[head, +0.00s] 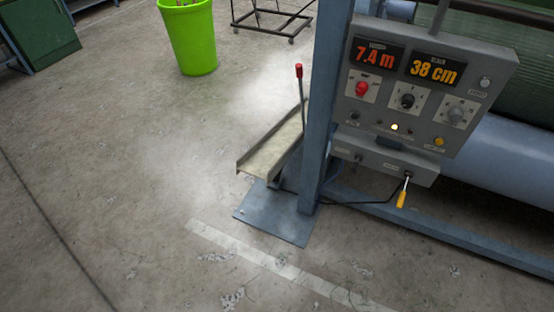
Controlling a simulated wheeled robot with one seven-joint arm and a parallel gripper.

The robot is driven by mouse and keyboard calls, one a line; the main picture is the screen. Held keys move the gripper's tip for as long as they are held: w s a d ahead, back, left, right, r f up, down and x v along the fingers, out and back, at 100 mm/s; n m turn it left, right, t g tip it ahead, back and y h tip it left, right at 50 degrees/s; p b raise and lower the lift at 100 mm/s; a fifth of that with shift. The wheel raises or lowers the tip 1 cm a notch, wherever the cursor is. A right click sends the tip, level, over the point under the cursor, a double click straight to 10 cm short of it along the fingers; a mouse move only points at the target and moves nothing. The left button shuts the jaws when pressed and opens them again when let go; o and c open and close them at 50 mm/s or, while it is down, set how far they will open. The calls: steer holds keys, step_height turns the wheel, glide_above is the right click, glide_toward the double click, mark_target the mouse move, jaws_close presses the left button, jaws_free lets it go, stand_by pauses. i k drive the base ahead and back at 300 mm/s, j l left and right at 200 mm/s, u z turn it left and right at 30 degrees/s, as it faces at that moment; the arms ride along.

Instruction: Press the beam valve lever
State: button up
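Two lever-like parts show in the head view, and I cannot tell which one is the beam valve lever. A thin dark upright lever with a red knob (299,71) stands left of the blue post, just behind a beige channel-shaped tray. A short yellow handle (402,198) hangs, slightly tilted, from the underside of the small grey box (372,160) below the control panel. Labels near both are too small to read. My gripper is not in view.
The grey control panel (443,88) shows "7.4 m" and "38 cm". It is fixed by the blue post (326,105). A beige tray (262,148) and a base plate (275,217) stand at its foot. A green bin (190,38) is behind. Left and front floor is open.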

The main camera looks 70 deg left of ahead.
mark_target(354, 168)
steer(key=u, duration=1.9)
steer(key=i+j+u, duration=0.3)
steer(key=i, duration=0.6)
steer(key=i+j+u, duration=0.1)
steer(key=i+u, duration=0.2)
steer(key=i, duration=0.65)
